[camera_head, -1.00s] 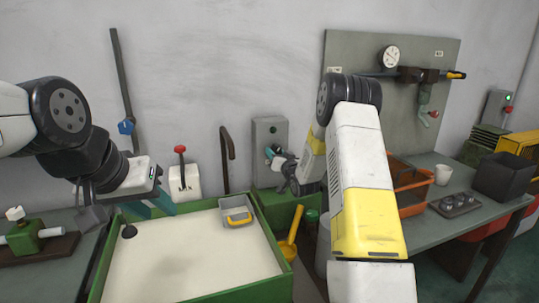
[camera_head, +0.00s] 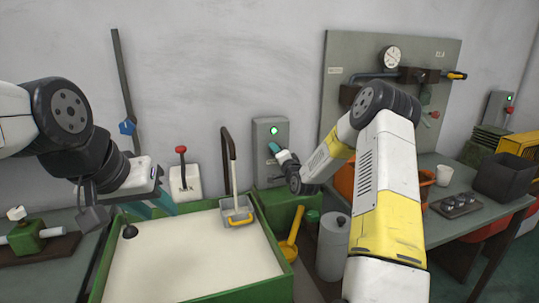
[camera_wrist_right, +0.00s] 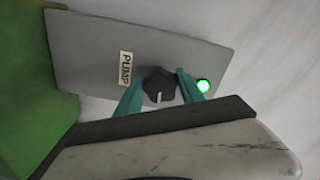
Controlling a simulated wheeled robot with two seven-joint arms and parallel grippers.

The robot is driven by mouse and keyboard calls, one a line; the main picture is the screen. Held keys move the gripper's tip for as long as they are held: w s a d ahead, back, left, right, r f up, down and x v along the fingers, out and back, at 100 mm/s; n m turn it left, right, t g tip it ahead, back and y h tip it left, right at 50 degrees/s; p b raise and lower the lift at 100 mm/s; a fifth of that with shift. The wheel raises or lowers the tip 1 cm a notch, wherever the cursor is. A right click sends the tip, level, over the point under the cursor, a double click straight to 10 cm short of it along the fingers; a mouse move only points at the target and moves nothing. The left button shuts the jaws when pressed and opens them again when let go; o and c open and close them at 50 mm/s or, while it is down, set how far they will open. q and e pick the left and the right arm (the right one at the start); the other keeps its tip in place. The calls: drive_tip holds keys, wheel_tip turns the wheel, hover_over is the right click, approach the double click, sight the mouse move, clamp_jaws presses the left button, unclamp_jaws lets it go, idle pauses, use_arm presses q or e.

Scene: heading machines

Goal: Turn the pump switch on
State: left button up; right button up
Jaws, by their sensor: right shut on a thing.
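The pump switch box (camera_head: 262,131) is a grey panel on the wall behind the green-rimmed tank. A green lamp (camera_head: 275,130) on it is lit. In the right wrist view the panel (camera_wrist_right: 95,50) carries a PUMP label (camera_wrist_right: 126,68), a black knob (camera_wrist_right: 158,84) with a white mark, and the lit green lamp (camera_wrist_right: 204,86). My right gripper (camera_wrist_right: 156,92) has its teal fingers on either side of the knob, shut on it. It also shows in the head view (camera_head: 273,149). My left gripper (camera_head: 160,203) hangs over the tank's left end; its finger gap is unclear.
The tank (camera_head: 185,260) holds pale liquid, with a grey container (camera_head: 237,211) at its far right corner. A red-knobbed lever (camera_head: 181,165) stands behind it. A workbench (camera_head: 470,225) with a cup and a dark box is at the right.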

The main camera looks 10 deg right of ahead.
drive_tip(key=shift+m, duration=0.5)
drive_tip(key=o, duration=1.4)
drive_tip(key=shift+c, duration=0.2)
drive_tip(key=s+d, duration=0.1)
drive_tip(key=s, duration=0.6)
drive_tip(key=shift+s+d, duration=0.25)
drive_tip(key=shift+s, duration=0.1)
